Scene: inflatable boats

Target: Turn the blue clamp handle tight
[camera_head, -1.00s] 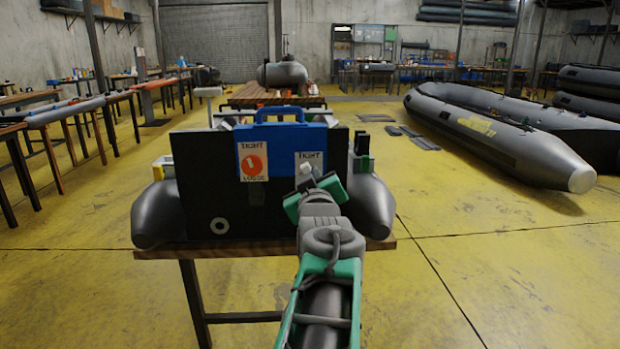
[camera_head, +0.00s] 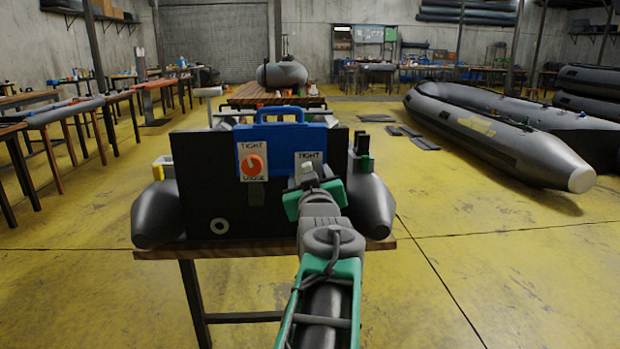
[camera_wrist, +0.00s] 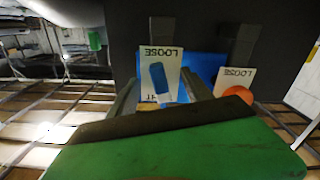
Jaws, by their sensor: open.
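The blue clamp handle (camera_wrist: 159,77) is a small upright bar on a white card (camera_wrist: 145,60) in the wrist view. The card shows LOOSE upside down at its top; the lettering at its bottom is partly covered. My gripper (camera_wrist: 160,84) is open, its two fingers on either side of the handle in the picture. I cannot tell whether they touch it. In the head view my gripper (camera_head: 308,175) is in front of the right card (camera_head: 309,157), of which only TIGHT reads, and hides the blue handle.
An orange knob (camera_head: 252,166) on a TIGHT/LOOSE card sits left of my gripper. Grey tubes flank the panel. Open yellow floor lies to the right.

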